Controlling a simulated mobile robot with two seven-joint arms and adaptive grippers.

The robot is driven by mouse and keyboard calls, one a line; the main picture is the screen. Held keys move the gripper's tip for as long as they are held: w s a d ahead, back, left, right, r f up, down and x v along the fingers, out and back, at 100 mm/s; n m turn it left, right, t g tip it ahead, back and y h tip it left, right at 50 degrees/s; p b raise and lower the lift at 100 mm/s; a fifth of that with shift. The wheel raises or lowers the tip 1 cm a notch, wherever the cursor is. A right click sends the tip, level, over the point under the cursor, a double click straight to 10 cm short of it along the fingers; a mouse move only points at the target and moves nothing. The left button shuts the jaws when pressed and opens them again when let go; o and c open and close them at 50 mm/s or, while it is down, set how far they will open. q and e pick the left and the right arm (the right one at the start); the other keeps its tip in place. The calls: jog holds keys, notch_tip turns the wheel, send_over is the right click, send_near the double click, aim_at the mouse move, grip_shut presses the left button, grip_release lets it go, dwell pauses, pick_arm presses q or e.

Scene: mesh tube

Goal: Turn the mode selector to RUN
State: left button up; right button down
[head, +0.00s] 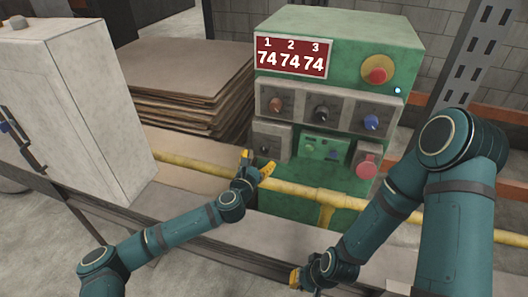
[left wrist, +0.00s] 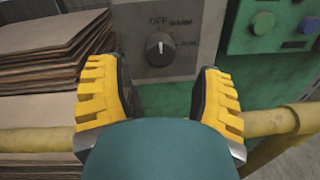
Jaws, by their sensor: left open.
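The mode selector (left wrist: 160,49) is a round black knob on a grey plate, with OFF, WARM and a partly legible third label around it. Its white mark points about straight up, towards OFF. In the head view, the selector (head: 264,150) sits on the lower left plate of the green machine. My left gripper (head: 257,162) is open in front of that plate. In the left wrist view, its yellow fingers (left wrist: 158,80) stand wide apart below and either side of the knob, not touching it. My right gripper (head: 296,279) is low at the front, its jaws unclear.
A yellow rail (head: 300,190) runs across the front of the green machine (head: 340,32). Other knobs (head: 322,110) and a red button (head: 367,165) are close by. Stacked brown sheets (head: 185,75) and a pale cabinet (head: 95,110) stand to the left.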

aim_at(263, 151)
pick_arm(q)
jog(key=shift+b+x, duration=0.3)
jog(key=shift+x, duration=2.35)
grip_shut()
